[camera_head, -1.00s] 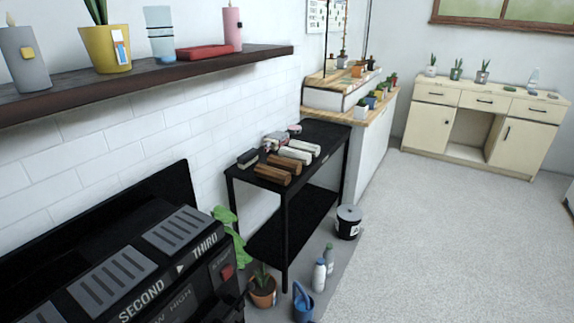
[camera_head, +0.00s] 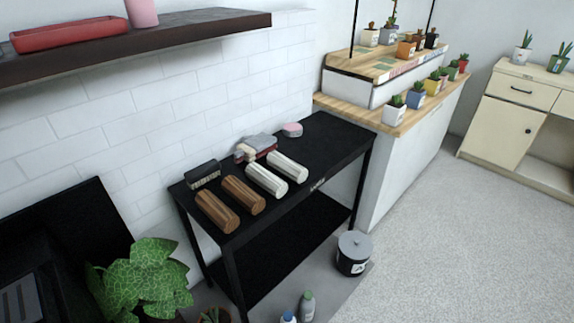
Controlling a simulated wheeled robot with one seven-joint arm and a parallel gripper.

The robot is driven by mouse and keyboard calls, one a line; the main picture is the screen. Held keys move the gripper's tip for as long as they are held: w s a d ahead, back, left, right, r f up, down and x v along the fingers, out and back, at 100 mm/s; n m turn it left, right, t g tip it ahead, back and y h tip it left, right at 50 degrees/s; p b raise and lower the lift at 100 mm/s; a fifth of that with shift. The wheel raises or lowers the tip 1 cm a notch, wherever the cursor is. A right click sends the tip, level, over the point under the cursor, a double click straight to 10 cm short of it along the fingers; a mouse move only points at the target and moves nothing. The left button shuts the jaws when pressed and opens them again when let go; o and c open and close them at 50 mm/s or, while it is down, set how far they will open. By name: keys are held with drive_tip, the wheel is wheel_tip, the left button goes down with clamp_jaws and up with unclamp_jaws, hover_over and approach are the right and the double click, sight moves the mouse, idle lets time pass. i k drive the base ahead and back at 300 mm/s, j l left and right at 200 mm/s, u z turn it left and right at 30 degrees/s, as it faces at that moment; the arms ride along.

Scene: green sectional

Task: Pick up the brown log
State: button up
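Two brown logs lie side by side on the near left end of a black table (camera_head: 330,145). One brown log (camera_head: 217,211) is nearest the table's left front corner. The other brown log (camera_head: 243,194) is just to its right. Two white logs, one (camera_head: 266,181) beside the brown pair and one (camera_head: 288,167) farther right, lie in the same row. My gripper does not show in this view.
A leafy plant (camera_head: 145,278), bottles (camera_head: 307,305) and a lidded bin (camera_head: 354,253) stand below. A shelf (camera_head: 140,43) overhangs at upper left. Floor at right is clear.

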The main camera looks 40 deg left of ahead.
sight(220, 214)
drive_tip(key=i, duration=1.95)
drive_tip(key=i+u, duration=0.2)
drive_tip(key=u, duration=0.25)
drive_tip(key=i+l+u, duration=0.1)
drive_tip(key=u, duration=0.35)
drive_tip(key=i+l+u, duration=0.2)
drive_tip(key=u, duration=0.25)
drive_tip(key=i+u, duration=0.1)
drive_tip(key=u, duration=2.05)
drive_tip(key=i+j+u, duration=0.15)
drive_tip(key=u, duration=0.25)
drive_tip(key=i+j+u, duration=0.1)
drive_tip(key=u, duration=0.25)
drive_tip(key=i+u, duration=0.2)
drive_tip(key=u, duration=0.2)
